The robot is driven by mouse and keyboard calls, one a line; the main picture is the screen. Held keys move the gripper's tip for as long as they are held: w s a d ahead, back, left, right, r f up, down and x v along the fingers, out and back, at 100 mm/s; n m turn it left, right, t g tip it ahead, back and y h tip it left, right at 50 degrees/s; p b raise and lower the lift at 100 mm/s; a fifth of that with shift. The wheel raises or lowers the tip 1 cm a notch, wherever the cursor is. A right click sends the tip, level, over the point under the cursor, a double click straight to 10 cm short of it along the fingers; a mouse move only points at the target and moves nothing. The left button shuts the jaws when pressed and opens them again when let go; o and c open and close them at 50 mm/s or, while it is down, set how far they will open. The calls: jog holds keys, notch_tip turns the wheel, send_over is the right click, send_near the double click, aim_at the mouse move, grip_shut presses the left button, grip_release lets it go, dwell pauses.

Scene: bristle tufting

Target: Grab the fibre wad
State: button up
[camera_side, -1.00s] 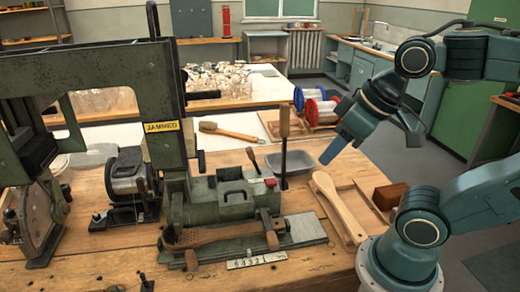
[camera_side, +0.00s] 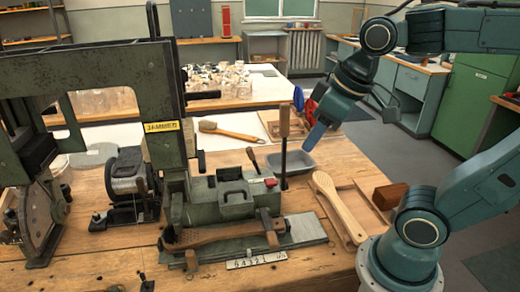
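My gripper (camera_side: 314,138) hangs in the air at centre right, its blue fingertips pointing down and left. It is just right of the upright wooden-handled tool and above the rear right of the grey tray (camera_side: 303,166). The fingers show nearly edge-on, so I cannot tell whether they are open or shut. I see nothing held at the tips. I cannot make out a fibre wad anywhere. The green tufting machine (camera_side: 165,85) carries a yellow "JAMMED" label (camera_side: 161,127). A drilled wooden brush back (camera_side: 215,235) lies on the machine's front plate.
The upright tool (camera_side: 284,140) stands close to my fingertips. A pale wooden brush blank (camera_side: 338,208) and a brown block (camera_side: 390,195) lie right of the machine. A wooden-handled brush (camera_side: 232,132) lies behind it. Blue and red spools (camera_side: 304,102) are partly hidden behind my gripper.

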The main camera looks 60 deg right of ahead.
jog(key=w+d+f+n+g, duration=0.1)
jog(key=w+d+n, duration=0.1)
jog(key=w, duration=0.6)
jog(key=w+d+f+n+g, duration=0.1)
jog(key=w+n+g, duration=0.1)
jog(key=w, duration=0.5)
jog(key=w+d+f+n+g, duration=0.1)
jog(key=w+d+f+n, duration=0.2)
jog(key=w+f, duration=0.7)
jog(key=shift+w+d+n+g, duration=0.4)
jog(key=shift+w+d, duration=0.5)
jog(key=shift+w, duration=0.2)
jog(key=shift+f, duration=0.1)
send_over(234, 177)
jog(key=shift+f, duration=4.25)
jog(key=shift+f, duration=0.1)
jog(key=shift+f, duration=2.5)
